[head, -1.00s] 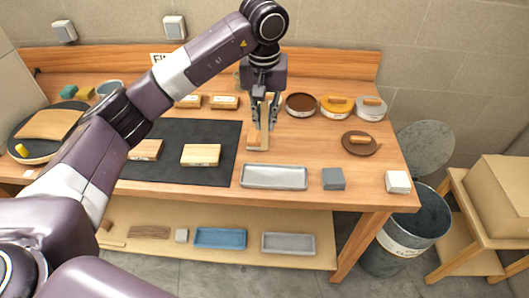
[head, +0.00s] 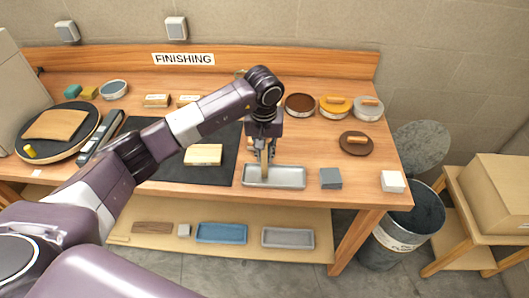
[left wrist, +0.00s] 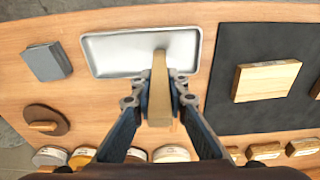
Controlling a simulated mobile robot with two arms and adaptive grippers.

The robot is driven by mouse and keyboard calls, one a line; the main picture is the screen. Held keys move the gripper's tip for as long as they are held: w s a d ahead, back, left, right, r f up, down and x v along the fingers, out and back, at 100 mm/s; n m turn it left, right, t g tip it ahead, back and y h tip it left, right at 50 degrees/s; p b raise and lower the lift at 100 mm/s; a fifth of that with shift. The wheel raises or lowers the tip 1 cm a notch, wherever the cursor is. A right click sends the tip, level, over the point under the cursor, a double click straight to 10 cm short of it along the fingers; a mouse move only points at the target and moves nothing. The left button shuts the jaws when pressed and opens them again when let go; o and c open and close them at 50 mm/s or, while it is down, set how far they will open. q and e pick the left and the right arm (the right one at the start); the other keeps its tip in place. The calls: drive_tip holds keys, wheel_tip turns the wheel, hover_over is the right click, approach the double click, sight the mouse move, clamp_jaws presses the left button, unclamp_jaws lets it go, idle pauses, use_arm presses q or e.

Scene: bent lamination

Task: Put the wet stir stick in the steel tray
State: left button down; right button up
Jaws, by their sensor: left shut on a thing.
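My left gripper (head: 264,152) is shut on the stir stick (left wrist: 159,78), a flat tan wooden strip. In the head view the stick (head: 264,167) points down at the steel tray (head: 293,178), a shallow grey tray near the table's front edge. In the left wrist view my left gripper (left wrist: 160,98) grips the stick between both fingers, and its far end overlaps the bare floor of the steel tray (left wrist: 115,55). I cannot tell whether the tip touches the tray. My right gripper is not in view.
Round tins (head: 300,104) and a brown disc (head: 356,143) are behind. A shelf below holds a blue tray (head: 220,233).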

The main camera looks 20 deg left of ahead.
use_arm(q)
drive_tip(key=shift+f, duration=0.2)
drive_tip(key=c, duration=1.9)
unclamp_jaws()
drive_tip(key=shift+r, duration=0.1)
drive_tip(key=shift+r, duration=0.1)
drive_tip(key=shift+r, duration=0.2)
wheel_tip(320, 180, up, 12)
drive_tip(key=s+b, duration=0.1)
drive_tip(key=b, duration=0.2)
drive_tip(key=shift+s+d+f+b, duration=0.2)
drive_tip(key=shift+b, duration=0.2)
